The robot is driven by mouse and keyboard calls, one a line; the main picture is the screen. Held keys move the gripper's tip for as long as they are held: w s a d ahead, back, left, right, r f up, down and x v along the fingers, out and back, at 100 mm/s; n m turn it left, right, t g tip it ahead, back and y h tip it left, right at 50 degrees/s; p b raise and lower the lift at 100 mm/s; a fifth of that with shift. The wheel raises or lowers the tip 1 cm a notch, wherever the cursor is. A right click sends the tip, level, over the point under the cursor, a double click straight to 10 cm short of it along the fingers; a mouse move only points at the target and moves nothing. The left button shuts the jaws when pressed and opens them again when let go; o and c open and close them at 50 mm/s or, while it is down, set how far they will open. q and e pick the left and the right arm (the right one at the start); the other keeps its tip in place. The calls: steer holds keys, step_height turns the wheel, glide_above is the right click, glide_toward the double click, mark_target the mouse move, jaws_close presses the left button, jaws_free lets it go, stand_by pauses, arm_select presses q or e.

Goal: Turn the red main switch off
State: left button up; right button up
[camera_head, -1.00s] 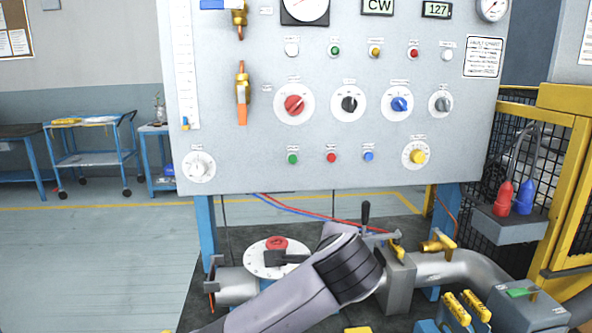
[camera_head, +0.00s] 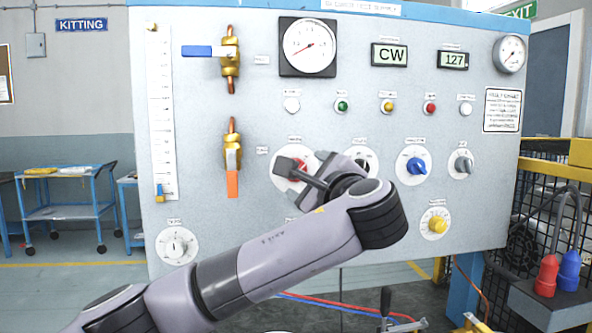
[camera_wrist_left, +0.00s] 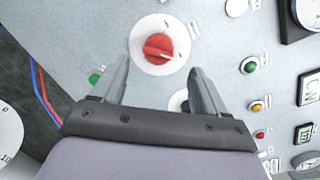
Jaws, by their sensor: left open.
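The red main switch (camera_head: 297,171) is a red knob on a round white dial on the grey panel. In the head view my left gripper (camera_head: 290,168) is in front of it and covers part of it. In the left wrist view the whole red knob (camera_wrist_left: 159,47) shows beyond and between the fingertips, with its white pointer line toward the lower right of the picture. My left gripper (camera_wrist_left: 157,72) is open and empty. Whether a finger touches the knob cannot be told. My right gripper is in neither view.
A black knob (camera_head: 362,165), partly hidden by my arm, sits right of the red one. A blue knob (camera_head: 416,166) and a grey knob (camera_head: 461,163) follow. An orange-handled valve (camera_head: 232,165) is to the left. A yellow knob (camera_head: 437,225) is lower right.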

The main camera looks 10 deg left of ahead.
arm_select(q)
steer(key=p+x, duration=0.1)
steer(key=x, duration=0.5)
steer(key=shift+p, duration=0.4)
steer(key=shift+w+a, duration=0.1)
steer(key=c, duration=1)
